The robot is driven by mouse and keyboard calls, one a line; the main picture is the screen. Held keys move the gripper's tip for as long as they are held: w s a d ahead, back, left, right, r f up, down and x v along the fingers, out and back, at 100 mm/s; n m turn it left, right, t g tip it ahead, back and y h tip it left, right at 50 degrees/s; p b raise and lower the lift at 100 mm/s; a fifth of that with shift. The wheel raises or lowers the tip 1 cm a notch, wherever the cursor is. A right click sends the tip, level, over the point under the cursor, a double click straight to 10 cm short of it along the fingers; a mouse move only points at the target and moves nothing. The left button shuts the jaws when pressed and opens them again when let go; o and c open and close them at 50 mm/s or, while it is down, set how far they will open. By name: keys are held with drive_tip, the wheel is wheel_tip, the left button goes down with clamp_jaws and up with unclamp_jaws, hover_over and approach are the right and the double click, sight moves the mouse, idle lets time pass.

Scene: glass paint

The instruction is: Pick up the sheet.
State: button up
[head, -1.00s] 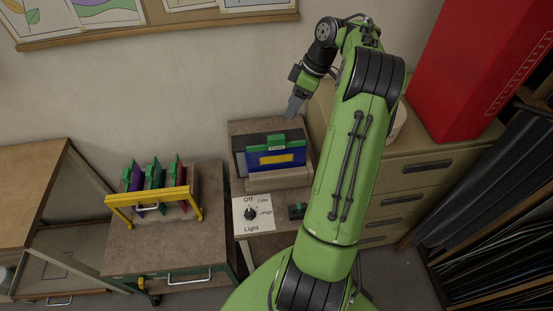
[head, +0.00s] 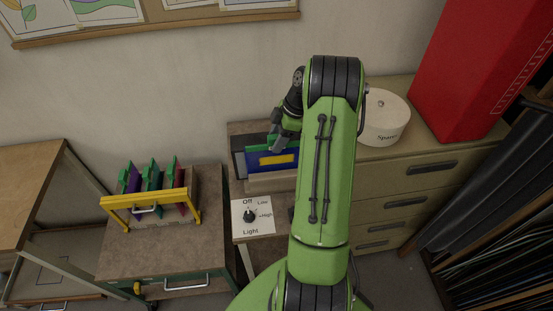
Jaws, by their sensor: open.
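A blue sheet (head: 257,161) with a green top edge and a yellow patch stands upright in a holder (head: 262,185) on the middle bench. My gripper (head: 276,149) is open and points down at the sheet's upper edge, right of its middle. It overlaps the green top in the picture; I cannot tell whether it touches. The gripper and arm hide part of the top edge and the right end of the sheet.
A yellow-railed rack (head: 152,201) with purple, teal and red sheets stands on the left cart. A light switch panel (head: 252,217) is in front of the holder. A round white pot (head: 384,118) and tall red box (head: 478,65) stand on the right cabinet.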

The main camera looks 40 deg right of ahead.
drive_tip(key=shift+w+a+f, duration=0.15)
drive_tip(key=shift+f, duration=0.35)
clamp_jaws()
drive_tip(key=shift+r, duration=0.1)
wheel_tip(320, 180, up, 18)
drive_tip(key=p, duration=0.4)
